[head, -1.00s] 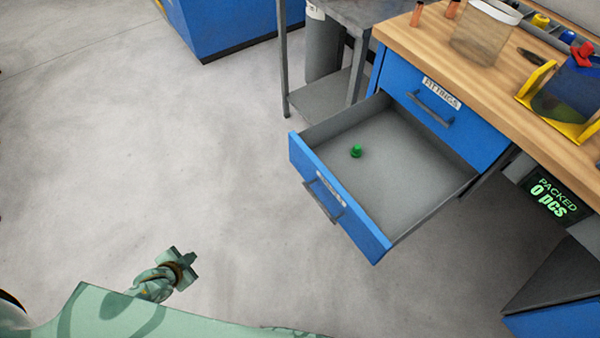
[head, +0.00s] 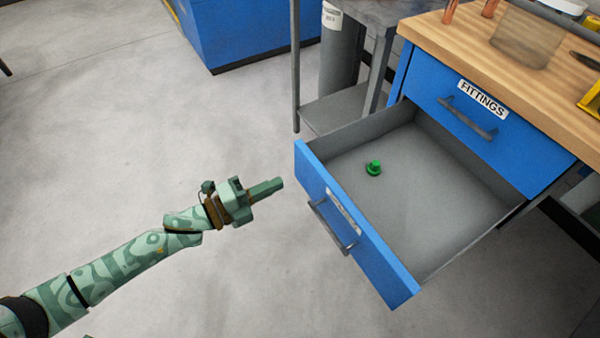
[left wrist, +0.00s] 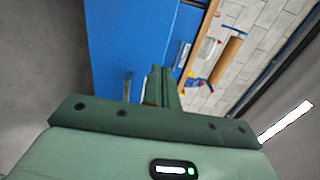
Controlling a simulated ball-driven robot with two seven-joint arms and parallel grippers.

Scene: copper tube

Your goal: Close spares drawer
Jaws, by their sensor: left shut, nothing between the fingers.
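The spares drawer (head: 357,235) is pulled out, with a blue front, a grey bar handle (head: 331,226) and a small label. It is the lower drawer of the blue bench, and a green part (head: 374,168) lies on its grey floor. My left gripper (head: 279,184) is shut and empty, to the left of the drawer front and apart from it in the head view. In the left wrist view its shut fingers (left wrist: 161,85) point toward a blue panel (left wrist: 135,45) with a grey handle beside them. My right gripper is not in view.
Above is the shut drawer labelled FITTINGS (head: 480,108) under a wooden benchtop (head: 450,40). A grey metal stand (head: 350,105) stands behind the open drawer. The floor (head: 130,130) to the left is clear.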

